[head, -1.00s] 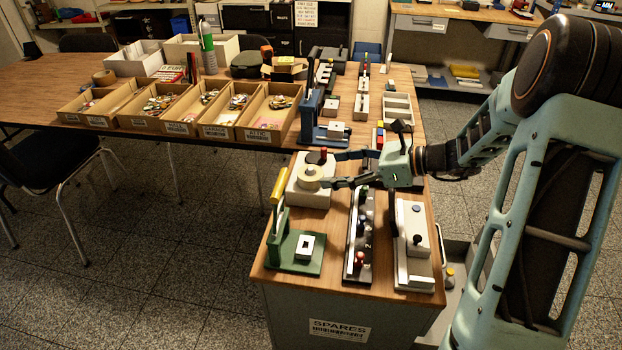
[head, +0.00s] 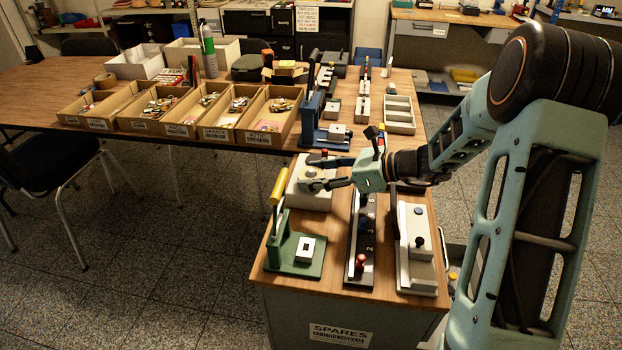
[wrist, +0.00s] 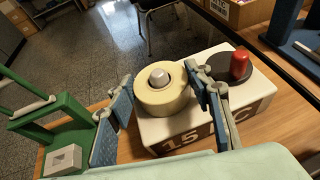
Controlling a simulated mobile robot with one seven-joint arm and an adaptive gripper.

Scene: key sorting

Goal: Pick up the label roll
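The label roll (wrist: 164,95) is a cream ring lying flat around a grey peg on a white block (wrist: 160,130) marked with dark characters. In the head view the roll (head: 309,174) is partly covered by my fingers. My gripper (wrist: 157,76) is open, its two blue-padded fingers on either side of the roll. The right finger is very close to the roll's side; I cannot tell if it touches. A gap shows between the left finger and the roll. The gripper (head: 312,170) also shows over the block in the head view.
A red knob on a dark disc (wrist: 240,65) stands on the block just beyond the right finger. A green press with a yellow handle (head: 278,188) is nearby at the front left. A black rail (head: 360,255) and a grey fixture (head: 414,270) lie to the right.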

